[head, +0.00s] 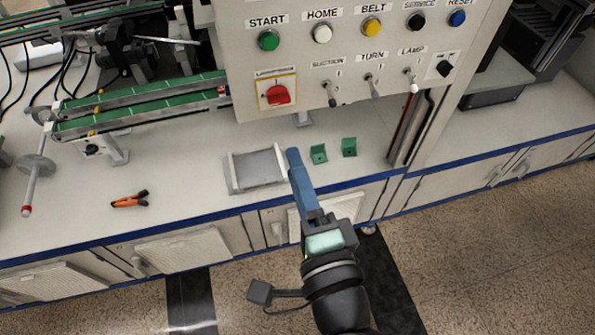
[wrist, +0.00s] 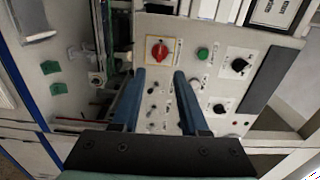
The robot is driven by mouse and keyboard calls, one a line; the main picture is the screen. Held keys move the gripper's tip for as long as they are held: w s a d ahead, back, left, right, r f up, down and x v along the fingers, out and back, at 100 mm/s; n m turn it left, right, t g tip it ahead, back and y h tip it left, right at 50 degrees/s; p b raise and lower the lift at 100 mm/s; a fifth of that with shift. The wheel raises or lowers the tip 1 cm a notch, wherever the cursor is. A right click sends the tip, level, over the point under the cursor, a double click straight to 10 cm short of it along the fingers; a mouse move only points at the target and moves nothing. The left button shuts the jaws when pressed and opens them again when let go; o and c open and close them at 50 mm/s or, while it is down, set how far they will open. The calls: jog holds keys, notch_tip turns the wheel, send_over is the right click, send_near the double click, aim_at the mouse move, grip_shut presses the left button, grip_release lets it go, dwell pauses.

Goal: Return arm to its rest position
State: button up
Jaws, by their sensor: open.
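My gripper (head: 294,158) shows in the head view with its blue fingers pointing up the picture, near the front edge of the bench and just right of the grey tray. In the wrist view my gripper (wrist: 158,74) has its two blue fingers apart with nothing between them. The control panel (head: 355,75) fills the upper right of the head view. In the wrist view the panel (wrist: 225,85) lies beyond the fingertips. My arm runs down to the bottom of the head view.
A grey tray (head: 257,170) lies on the bench (head: 180,160). Two green brackets (head: 319,153) (head: 349,147) stand right of the fingers. Orange-handled pliers (head: 130,200) lie at left. A green-belted conveyor (head: 140,105) stands behind. Open floor (head: 490,235) is at lower right.

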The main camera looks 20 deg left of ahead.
dwell(0.3)
jog(key=w+d+r+n+t+h+p, duration=0.2)
jog(key=w+r+n+t+p, duration=0.15)
jog(key=r, duration=1.05)
jog(key=w+d+r+n+t+h+p, duration=0.25)
jog(key=r+n, duration=0.25)
jog(key=r, duration=0.9)
jog(key=s+d+r+n+t+h, duration=0.1)
jog(key=s+d+r+t+h, duration=0.1)
jog(key=r, duration=0.8)
jog(key=s+d+r+n+t+h+p, duration=0.1)
jog(key=s+d+r+t+h, duration=0.1)
jog(key=r, duration=0.8)
jog(key=s+t+h, duration=0.1)
jog(key=s+t, duration=0.1)
jog(key=shift+s+d+r+p, duration=0.3)
jog(key=shift+s+d, duration=0.1)
jog(key=shift+n+h, duration=0.25)
